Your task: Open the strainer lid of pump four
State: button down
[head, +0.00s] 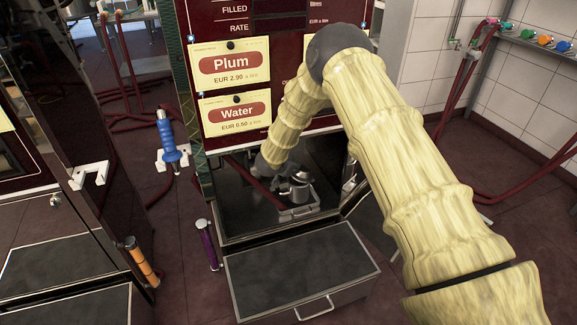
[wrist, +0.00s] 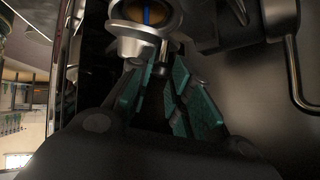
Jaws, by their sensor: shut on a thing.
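The strainer (head: 299,187) is a small silver fitting low inside the open bay of the middle pump. Its lid appears to be the round metal top, which shows in the wrist view as a silver rim (wrist: 133,46) with an amber and blue centre above it. My gripper (wrist: 170,64) has green finger pads that converge at the right side of this rim and is shut on the lid's edge. The exact contact is dark and partly hidden. In the head view my arm reaches down into the bay and the fingers are hard to make out. No pump number is readable.
Plum (head: 231,65) and Water (head: 237,112) signs hang above the bay. A dark drawer front with a handle (head: 314,308) juts out below. A metal tray (head: 299,214) lies under the strainer. A bent metal bar (wrist: 296,82) stands right of my fingers.

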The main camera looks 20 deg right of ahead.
jog(key=shift+d+r, duration=0.1)
dwell(0.3)
jog(key=c, duration=1.3)
grip_release()
jog(key=shift+r, duration=0.1)
jog(key=v, duration=1.2)
jog(key=shift+d, duration=0.1)
